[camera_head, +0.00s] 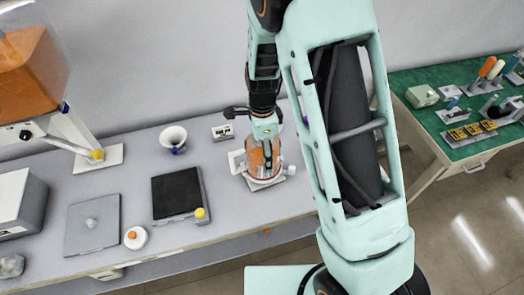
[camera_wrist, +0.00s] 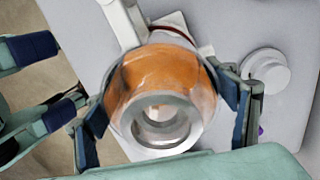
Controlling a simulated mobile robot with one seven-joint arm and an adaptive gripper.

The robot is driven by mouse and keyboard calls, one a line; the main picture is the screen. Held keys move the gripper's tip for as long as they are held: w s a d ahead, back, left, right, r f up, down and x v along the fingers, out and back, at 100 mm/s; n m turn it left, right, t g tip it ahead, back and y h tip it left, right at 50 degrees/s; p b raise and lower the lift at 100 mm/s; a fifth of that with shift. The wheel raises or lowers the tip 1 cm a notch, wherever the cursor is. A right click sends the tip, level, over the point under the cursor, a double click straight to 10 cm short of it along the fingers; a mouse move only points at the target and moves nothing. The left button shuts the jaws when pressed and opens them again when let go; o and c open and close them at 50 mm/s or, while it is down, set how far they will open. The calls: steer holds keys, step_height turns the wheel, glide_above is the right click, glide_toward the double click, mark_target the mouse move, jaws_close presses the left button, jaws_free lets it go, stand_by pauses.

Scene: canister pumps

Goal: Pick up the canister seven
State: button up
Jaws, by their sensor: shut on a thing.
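An orange see-through canister (camera_head: 258,161) stands on a white base (camera_head: 270,184) at the back right of the grey table. In the wrist view the canister (camera_wrist: 160,72) has a clear, ring-shaped end facing the camera. My gripper (camera_wrist: 162,112) has a dark-blue pad on each side of the canister and is shut on it. In the head view my gripper (camera_head: 265,143) reaches down onto the canister from above and hides its top. No number is readable on it. I cannot tell whether the canister touches the base or is clear of it.
A white funnel-like cup (camera_head: 173,136) and a small white box (camera_head: 222,132) stand left of the canister. A black-topped scale (camera_head: 176,193) and a grey plate (camera_head: 92,226) lie nearer the front. A green bench (camera_head: 425,112) with tools is at right.

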steer(key=shift+r+p, duration=0.3)
steer(key=shift+r, duration=0.35)
steer(key=s+r+p, duration=0.1)
steer(key=r+p, duration=0.1)
steer(key=s+d+r+p, duration=0.1)
steer(key=r+p, duration=0.1)
steer(key=r, duration=0.1)
steer(key=s+r+p, duration=0.2)
steer(key=shift+d+r, duration=0.15)
steer(key=shift+d, duration=0.2)
steer(key=s+d+r, duration=0.3)
steer(key=s, duration=0.6)
steer(key=shift+d+r, duration=0.35)
steer(key=shift+r, duration=0.05)
steer(key=shift+a+b, duration=0.1)
steer(key=shift+b, duration=0.2)
